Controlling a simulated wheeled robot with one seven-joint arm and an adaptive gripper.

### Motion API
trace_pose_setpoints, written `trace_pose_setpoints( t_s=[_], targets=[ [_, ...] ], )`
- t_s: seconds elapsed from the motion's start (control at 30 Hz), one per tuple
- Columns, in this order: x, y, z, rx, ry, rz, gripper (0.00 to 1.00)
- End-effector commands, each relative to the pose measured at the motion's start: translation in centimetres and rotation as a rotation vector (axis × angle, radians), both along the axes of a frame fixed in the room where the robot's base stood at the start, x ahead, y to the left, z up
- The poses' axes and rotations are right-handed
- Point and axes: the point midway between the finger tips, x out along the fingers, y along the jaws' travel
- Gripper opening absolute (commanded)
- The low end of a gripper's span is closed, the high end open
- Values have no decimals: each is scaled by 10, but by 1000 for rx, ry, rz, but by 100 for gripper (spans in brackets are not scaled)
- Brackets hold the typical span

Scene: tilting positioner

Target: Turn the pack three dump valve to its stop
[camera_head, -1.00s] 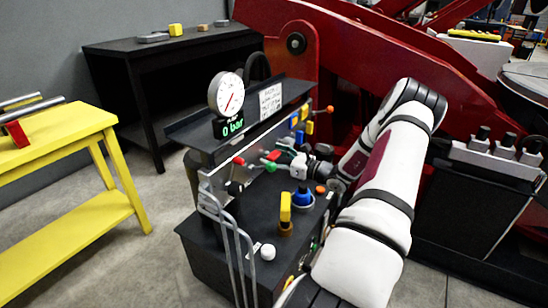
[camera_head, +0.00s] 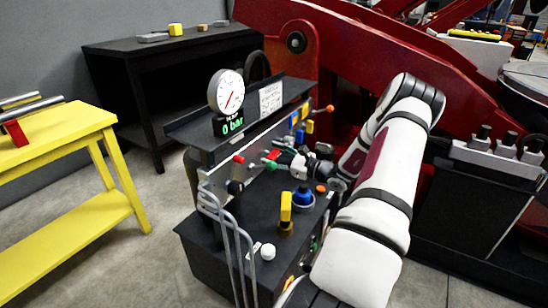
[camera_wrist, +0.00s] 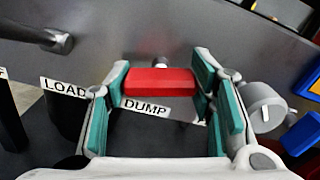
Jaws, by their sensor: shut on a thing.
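The dump valve's red handle (camera_wrist: 160,82) lies crosswise between my gripper's teal-padded fingers in the wrist view, just above a "DUMP" label (camera_wrist: 146,107). My gripper (camera_wrist: 162,88) is shut on this handle, one pad at each end. The valve's stem is mostly hidden behind the handle, and no stop can be made out. The dial gauge (camera_head: 230,92) on top has a display reading 0 bar.
A "LOAD" label (camera_wrist: 63,87) is left of the fingers, and a grey knob (camera_wrist: 265,106) is close on the right. Another red handle (camera_head: 238,159), a yellow handle (camera_head: 285,207) and a blue knob (camera_head: 303,197) stand nearby. Bent grey pipes (camera_head: 228,230) rise in front.

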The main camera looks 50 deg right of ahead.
Motion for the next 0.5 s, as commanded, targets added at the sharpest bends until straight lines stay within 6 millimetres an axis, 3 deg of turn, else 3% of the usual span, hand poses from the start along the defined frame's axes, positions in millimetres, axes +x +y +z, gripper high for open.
trace_pose_setpoints(
  t_s=[0.5],
  targets=[
    [1, 1, -2, -491, -40, 2, 22]
  ],
)
